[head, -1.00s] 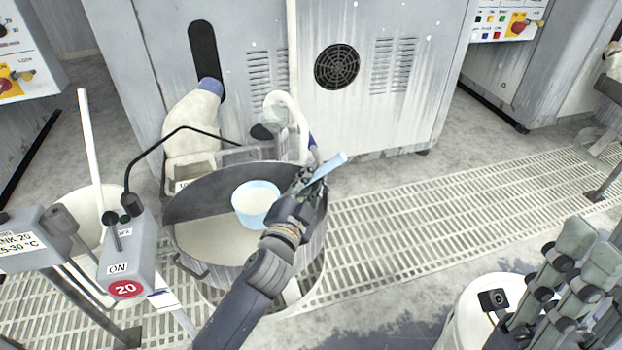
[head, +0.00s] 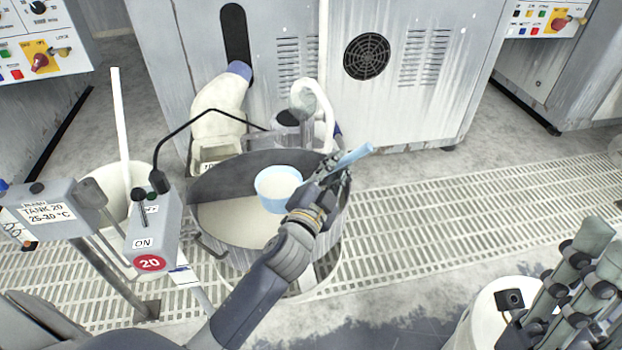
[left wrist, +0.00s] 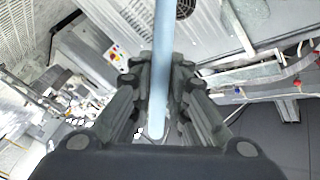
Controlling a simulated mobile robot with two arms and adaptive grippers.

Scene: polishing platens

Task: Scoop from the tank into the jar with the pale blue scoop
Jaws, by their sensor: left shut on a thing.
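My left gripper (head: 325,182) is shut on the handle of the pale blue scoop (head: 278,196). The scoop's cup is over the round grey tank (head: 218,180), inside its rim outline, mouth up. The cup's inside looks cream, like the tank's contents; I cannot tell whether the cup touches them. In the left wrist view the blue handle (left wrist: 162,70) runs between the fingers. My right gripper (head: 580,275) is at the lower right, its fingers overlapping and partly cut off. A white round container (head: 482,308) stands beside it; I cannot tell if it is the jar.
A control box (head: 152,225) marked ON and 20 stands left of the tank, with a sign post for tank 20 (head: 48,212). A white pail (head: 115,185) is behind them. A grey machine (head: 420,70) stands behind. Floor grating (head: 440,215) is clear to the right.

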